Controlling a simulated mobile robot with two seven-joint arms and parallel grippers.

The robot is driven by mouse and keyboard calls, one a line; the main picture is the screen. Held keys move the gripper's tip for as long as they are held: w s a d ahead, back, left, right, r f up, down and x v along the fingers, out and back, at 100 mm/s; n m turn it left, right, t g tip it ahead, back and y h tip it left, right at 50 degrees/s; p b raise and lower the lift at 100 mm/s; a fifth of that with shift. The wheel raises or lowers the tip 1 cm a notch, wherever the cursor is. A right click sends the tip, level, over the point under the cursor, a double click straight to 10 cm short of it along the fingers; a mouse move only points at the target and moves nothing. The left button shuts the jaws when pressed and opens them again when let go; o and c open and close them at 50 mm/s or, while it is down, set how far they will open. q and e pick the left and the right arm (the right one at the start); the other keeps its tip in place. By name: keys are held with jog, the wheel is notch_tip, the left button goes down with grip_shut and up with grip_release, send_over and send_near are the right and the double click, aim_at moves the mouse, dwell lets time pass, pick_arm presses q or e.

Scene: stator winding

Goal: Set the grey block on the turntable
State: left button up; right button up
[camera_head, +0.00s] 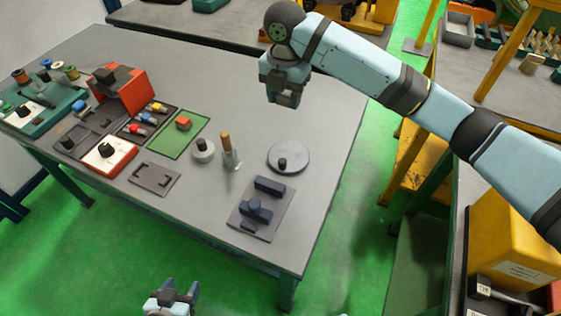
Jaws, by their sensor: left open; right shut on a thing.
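The turntable (296,164) is a round grey disc with a small dark knob at its middle, near the right side of the grey table. My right gripper (284,99) is above the table's far right part, up and behind the turntable. It is shut on a small dark grey thing, which seems to be the grey block; the fingers hide most of it. My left gripper (175,296) is open and empty at the bottom edge, in front of the table.
A grey plate with dark blocks (244,226) lies in front of the turntable. A bottle with a wooden handle (231,157) and a white spool (203,150) stand left of it. The table's far middle is clear.

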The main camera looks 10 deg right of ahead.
jog(key=shift+w+d, duration=0.65)
jog(key=shift+w+d+f, duration=0.15)
jog(key=shift+d+f, duration=0.05)
jog(key=shift+f, duration=0.05)
send_over(289, 154)
notch_tip(289, 154, down, 14)
jog(key=shift+r, duration=0.15)
jog(key=shift+f, duration=0.95)
notch_tip(289, 154, down, 4)
jog(key=shift+r, duration=0.25)
pick_arm(q)
jog(key=shift+a+f, duration=0.15)
jog(key=shift+f, duration=0.25)
jog(key=shift+r, duration=0.15)
pick_arm(e)
jog(key=o, duration=0.9)
jog(key=shift+f, duration=0.1)
jog(key=shift+o, duration=0.2)
